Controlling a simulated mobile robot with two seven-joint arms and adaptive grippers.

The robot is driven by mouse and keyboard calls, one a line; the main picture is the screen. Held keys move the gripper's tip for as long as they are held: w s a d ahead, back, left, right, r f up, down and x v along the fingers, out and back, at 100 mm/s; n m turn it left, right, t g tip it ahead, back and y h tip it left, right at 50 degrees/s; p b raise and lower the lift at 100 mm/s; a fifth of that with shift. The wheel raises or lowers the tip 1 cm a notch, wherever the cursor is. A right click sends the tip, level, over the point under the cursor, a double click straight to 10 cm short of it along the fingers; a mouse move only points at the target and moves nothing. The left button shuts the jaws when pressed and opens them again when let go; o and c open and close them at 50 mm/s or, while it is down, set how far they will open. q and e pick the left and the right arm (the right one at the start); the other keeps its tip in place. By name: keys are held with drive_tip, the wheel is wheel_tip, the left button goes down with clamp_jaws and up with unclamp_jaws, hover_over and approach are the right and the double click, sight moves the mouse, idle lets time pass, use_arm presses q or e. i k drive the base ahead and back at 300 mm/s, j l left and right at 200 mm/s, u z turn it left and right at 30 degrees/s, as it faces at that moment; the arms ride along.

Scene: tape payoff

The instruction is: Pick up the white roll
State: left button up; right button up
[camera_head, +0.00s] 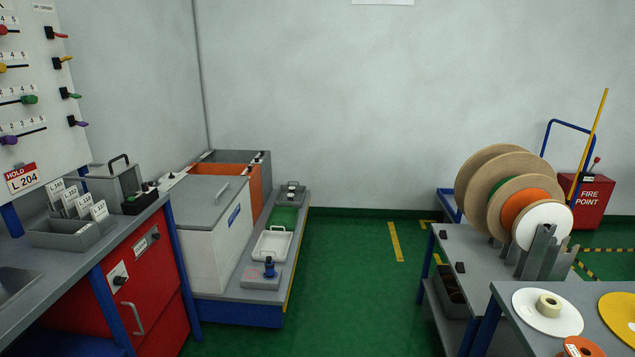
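A white reel (546,215) stands upright at the front of a row of reels in a grey metal rack on the right. A second white disc (530,314) lies flat on the near right table, with a small cream roll (548,304) on top at its middle. I cannot tell which of these is the white roll. Neither of my grippers shows in the head view.
An orange reel (518,206) and large tan reels (480,173) stand behind the white one. A yellow disc (622,315) and an orange roll (581,347) lie on the near table (508,294). Green floor (355,275) is clear between the left benches and right tables.

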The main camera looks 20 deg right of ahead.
sight(545, 312)
drive_tip(key=i+z, duration=0.4)
drive_tip(key=i, duration=0.95)
drive_tip(key=i+u, duration=0.1)
drive_tip(key=u, duration=0.8)
drive_tip(key=i+l+u, duration=0.1)
drive_tip(key=u, duration=8.25)
